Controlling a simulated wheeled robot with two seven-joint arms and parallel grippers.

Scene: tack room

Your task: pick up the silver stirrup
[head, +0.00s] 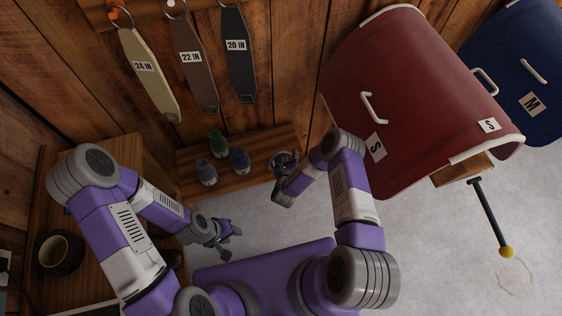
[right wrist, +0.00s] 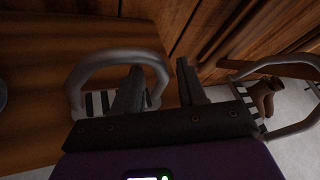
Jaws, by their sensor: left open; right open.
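A grey metal stirrup (right wrist: 92,66) with a striped tread lies on the wooden shelf in the right wrist view. In the head view a dark ring-like shape at the shelf's right end (head: 283,157) appears to be it, partly covered by my right gripper (head: 284,180). My right gripper (right wrist: 160,88) is open; its left finger overlaps the stirrup's loop, and the loop's right side shows between the fingers. I cannot tell whether they touch. A second grey stirrup (right wrist: 303,129) shows at the right. My left gripper (head: 228,240) is open and empty, low at centre left.
Several small bottles (head: 218,145) stand on the shelf (head: 262,140) left of my right gripper. Tagged straps hang on the plank wall. A red saddle pad (head: 400,100) and a blue one (head: 530,70) are at right. A round bowl (head: 60,252) sits at lower left.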

